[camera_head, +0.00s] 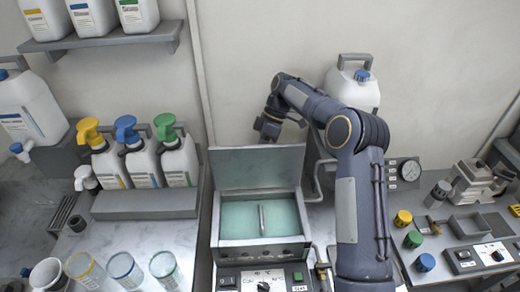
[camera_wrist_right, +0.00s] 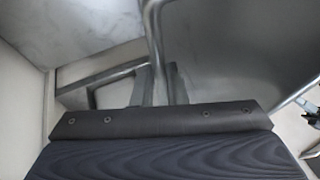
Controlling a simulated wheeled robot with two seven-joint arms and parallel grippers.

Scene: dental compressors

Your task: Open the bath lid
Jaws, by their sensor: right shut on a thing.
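The bath (camera_head: 262,244) stands in the middle of the counter in the head view. Its grey lid (camera_head: 258,168) is raised, standing steeply at the back, and the pale green liquid and a thin metal bar inside show. My right arm reaches over from the right, and my right gripper (camera_head: 268,128) is at the lid's top edge. In the right wrist view the fingers (camera_wrist_right: 160,88) are closed around a metal bar, which appears to be the lid's handle (camera_wrist_right: 100,78); the exact contact is partly hidden. My left gripper is not in view.
Pump bottles (camera_head: 143,160) stand on a rack at left, with glass beakers (camera_head: 123,270) in front. A white canister (camera_head: 352,86) is behind my right arm. A control panel (camera_head: 490,254) and coloured knobs are at right. The wall is close behind the lid.

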